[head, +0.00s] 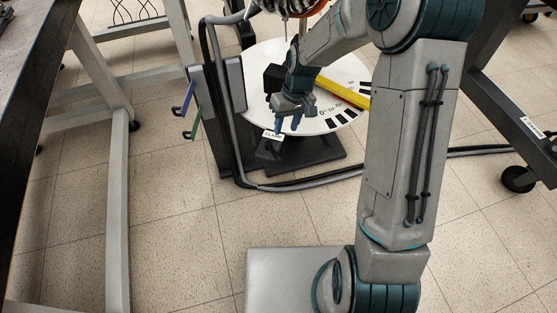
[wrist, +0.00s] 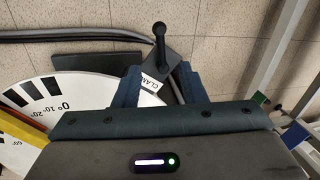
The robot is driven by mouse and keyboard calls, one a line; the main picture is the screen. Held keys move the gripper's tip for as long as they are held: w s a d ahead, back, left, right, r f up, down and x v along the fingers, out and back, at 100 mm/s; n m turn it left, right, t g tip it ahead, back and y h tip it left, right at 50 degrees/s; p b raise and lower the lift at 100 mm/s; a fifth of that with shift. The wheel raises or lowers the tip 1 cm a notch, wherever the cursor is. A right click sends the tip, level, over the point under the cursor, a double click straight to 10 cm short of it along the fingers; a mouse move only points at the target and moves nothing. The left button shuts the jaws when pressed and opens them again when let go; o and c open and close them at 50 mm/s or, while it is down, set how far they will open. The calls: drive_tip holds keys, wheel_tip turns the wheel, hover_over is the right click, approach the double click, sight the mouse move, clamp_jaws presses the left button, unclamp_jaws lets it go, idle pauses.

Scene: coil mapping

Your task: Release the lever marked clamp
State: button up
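The clamp lever (wrist: 160,40) is a short black stem with a round knob, standing on a dark grey block beside a white label reading CLAMP (wrist: 153,83). The label also shows in the head view (head: 272,136), at the front edge of the white dial; the lever is not clear there. My gripper (wrist: 159,80) is open and empty. Its two fingers lie either side of the label, with the knob just beyond the tips in the picture; the height gap cannot be told. In the head view my gripper (head: 287,124) points down over the dial's front edge.
A white round dial (head: 262,60) with degree marks carries a yellow bar (head: 343,93). A blue handle (head: 187,98) and a green handle (head: 195,125) stick out from a dark post on the left. A grey hose loops around the stand. Tables flank both sides.

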sight(278, 156)
drive_tip(key=f+b, duration=0.1)
drive_tip(key=f, duration=0.3)
drive_tip(key=a+f+b, duration=0.1)
drive_tip(key=f+b, duration=0.1)
drive_tip(key=f, duration=0.3)
drive_tip(key=s+a+f+b, duration=0.1)
drive_tip(key=f, duration=0.3)
drive_tip(key=shift+a+f, duration=0.2)
drive_tip(key=shift+f, duration=0.05)
clamp_jaws()
